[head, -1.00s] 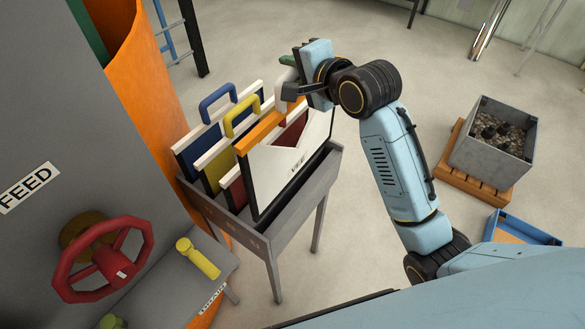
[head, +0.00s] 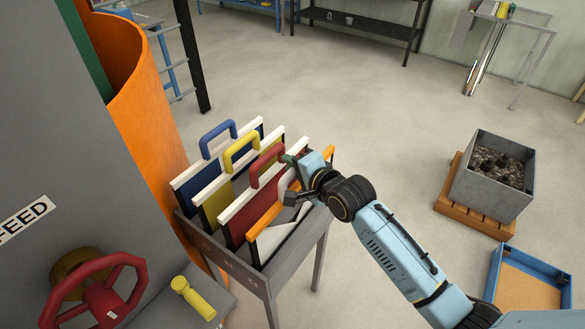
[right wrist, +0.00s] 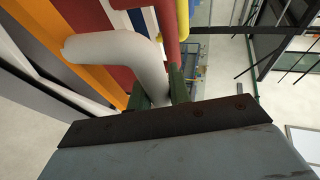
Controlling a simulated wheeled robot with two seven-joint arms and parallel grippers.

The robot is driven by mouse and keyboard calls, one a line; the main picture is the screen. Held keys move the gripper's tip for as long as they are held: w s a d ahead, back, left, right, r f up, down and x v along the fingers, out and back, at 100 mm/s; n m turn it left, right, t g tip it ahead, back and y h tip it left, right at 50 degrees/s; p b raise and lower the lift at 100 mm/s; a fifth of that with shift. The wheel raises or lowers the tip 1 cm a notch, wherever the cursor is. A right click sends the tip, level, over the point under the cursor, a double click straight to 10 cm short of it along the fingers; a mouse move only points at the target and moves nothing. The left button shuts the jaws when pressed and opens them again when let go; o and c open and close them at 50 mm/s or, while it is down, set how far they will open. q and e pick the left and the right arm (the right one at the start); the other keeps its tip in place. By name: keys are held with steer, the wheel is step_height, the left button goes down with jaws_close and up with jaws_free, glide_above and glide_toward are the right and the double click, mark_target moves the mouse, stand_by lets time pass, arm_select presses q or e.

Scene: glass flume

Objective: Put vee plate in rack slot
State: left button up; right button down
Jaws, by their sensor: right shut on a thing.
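The vee plate (head: 283,239) is pale with an orange top bar and a whitish handle. It is upright in the nearest place of the grey rack (head: 228,262), its lower part hidden inside the rack. My right gripper (head: 289,180) is shut on its handle. In the right wrist view the pale handle (right wrist: 118,50) runs down between the green fingers (right wrist: 160,92), above the orange bar (right wrist: 84,68). My arm and gripper cover part of the plate. Whether it rests on the slot's bottom cannot be seen. My left gripper is not in view.
Plates with blue (head: 218,137), yellow (head: 240,150) and red (head: 266,165) handles stand behind the vee plate in the rack. An orange curved wall (head: 140,110) and red handwheel (head: 98,293) are at left. A gravel bin (head: 492,180) and blue tray (head: 530,282) are at right.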

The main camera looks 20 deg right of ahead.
steer(key=shift+f, duration=0.2)
steer(key=c, duration=1.7)
jaws_free()
steer(key=shift+f, duration=0.3)
steer(key=o, duration=0.4)
